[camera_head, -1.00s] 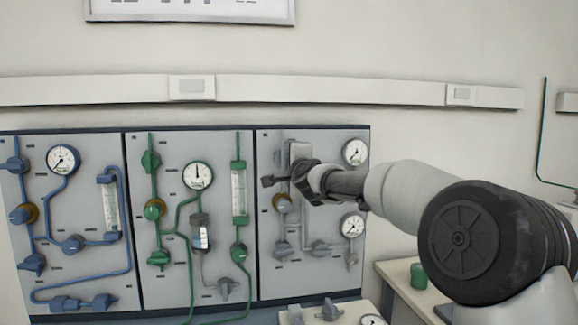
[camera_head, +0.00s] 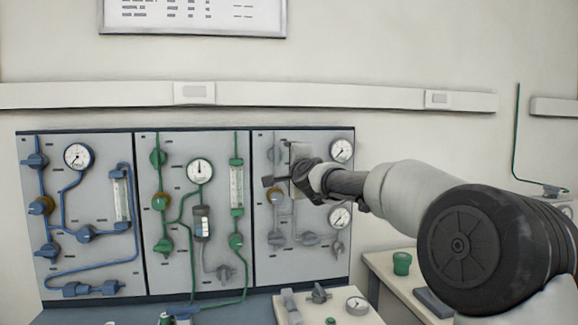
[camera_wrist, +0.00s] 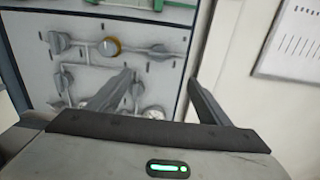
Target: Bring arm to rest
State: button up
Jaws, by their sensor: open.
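My arm reaches in from the right in the head view, and my gripper (camera_head: 285,172) hangs in front of the right grey panel (camera_head: 330,262). In the wrist view my gripper (camera_wrist: 160,95) has its two fingers wide apart with nothing between them. The panel (camera_wrist: 165,68) with its valves, a yellow-ringed knob (camera_wrist: 109,47) and gauges shows behind the fingers. The fingers partly hide the panel's lower fittings there. I cannot tell from the head view how far the fingertips are from the panel.
A panel with blue pipes (camera_head: 100,230) and one with green pipes (camera_head: 180,275) stand to the left. A bench (camera_head: 385,265) at the right holds a green jar (camera_head: 402,263). A pale box with a gauge (camera_head: 345,318) sits low in front. A wall rail (camera_head: 300,95) runs above.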

jog(key=shift+a, duration=0.1)
dwell(0.4)
jog(key=s+f+n+g, duration=0.45)
jog(key=s+n, duration=0.35)
jog(key=s, duration=0.6)
jog(key=s+d+f+n+g+h, duration=0.2)
jog(key=s+d+f, duration=0.5)
jog(key=s, duration=0.5)
jog(key=s+d+f+n+g+h, duration=0.1)
jog(key=s+d+f+n+g, duration=0.2)
jog(key=s+d+f, duration=0.65)
jog(key=s+d+f+n+g+h, duration=0.2)
jog(key=s+d+f, duration=0.2)
jog(key=s, duration=1.1)
notch_tip(320, 180, up, 22)
jog(key=p, duration=2.3)
jog(key=shift+d+r, duration=0.2)
jog(key=shift+r, duration=0.05)
